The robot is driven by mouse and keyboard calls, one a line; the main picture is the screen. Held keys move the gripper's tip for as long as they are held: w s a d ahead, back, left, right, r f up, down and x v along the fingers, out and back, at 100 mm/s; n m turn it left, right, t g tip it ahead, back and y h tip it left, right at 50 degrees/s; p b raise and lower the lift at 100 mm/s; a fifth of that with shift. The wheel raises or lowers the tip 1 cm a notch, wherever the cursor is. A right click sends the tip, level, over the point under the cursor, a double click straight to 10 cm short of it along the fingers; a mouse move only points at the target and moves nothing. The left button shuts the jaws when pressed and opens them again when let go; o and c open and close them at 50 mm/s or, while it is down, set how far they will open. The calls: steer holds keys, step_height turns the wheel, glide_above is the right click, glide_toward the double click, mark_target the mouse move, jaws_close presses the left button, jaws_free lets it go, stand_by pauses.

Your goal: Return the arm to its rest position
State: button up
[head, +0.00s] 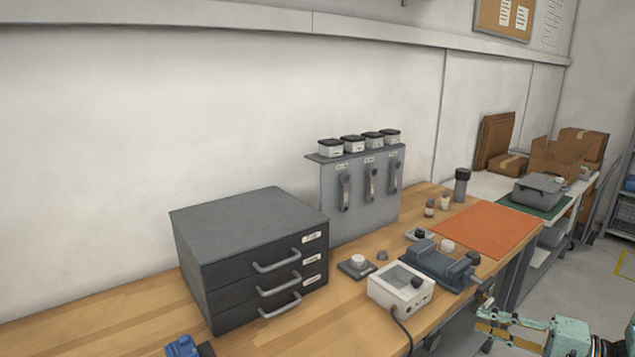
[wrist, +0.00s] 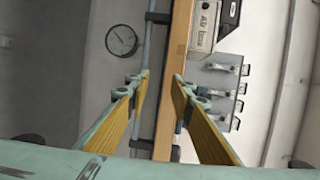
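Behind the gap are a pipe and a wooden edge. Part of my arm is cut off by the right edge of the head view.
The wooden bench (head: 130,308) carries a dark drawer cabinet (head: 245,255), a white box (head: 400,290) with a cable, a grey-blue vise (head: 440,265) and an orange mat (head: 487,229). A tool panel (head: 362,195) stands behind. A round gauge (wrist: 125,40) shows in the wrist view.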

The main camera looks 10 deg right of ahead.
steer(key=s+a+r+n+g, duration=0.25)
steer(key=a+r+g, duration=0.25)
steer(key=a+r, duration=0.55)
steer(key=s+a+r+n+g, duration=0.25)
steer(key=a+r+g, duration=0.4)
steer(key=a, duration=0.75)
steer(key=s+a+r+n+h, duration=0.2)
steer(key=s+a+r+h, duration=0.2)
steer(key=s+a+r, duration=0.45)
steer(key=s+a+r+n+t+h, duration=0.1)
steer(key=s+a+r+h, duration=0.1)
steer(key=s+r, duration=0.3)
steer(key=s+a+r+n+t+h, duration=0.1)
steer(key=s+r+h, duration=0.4)
steer(key=s, duration=0.9)
steer(key=shift+a+r+n+t+h+p, duration=0.15)
steer(key=shift+a+n+t+h+p, duration=0.15)
steer(key=shift+a+t, duration=0.55)
stand_by(0.4)
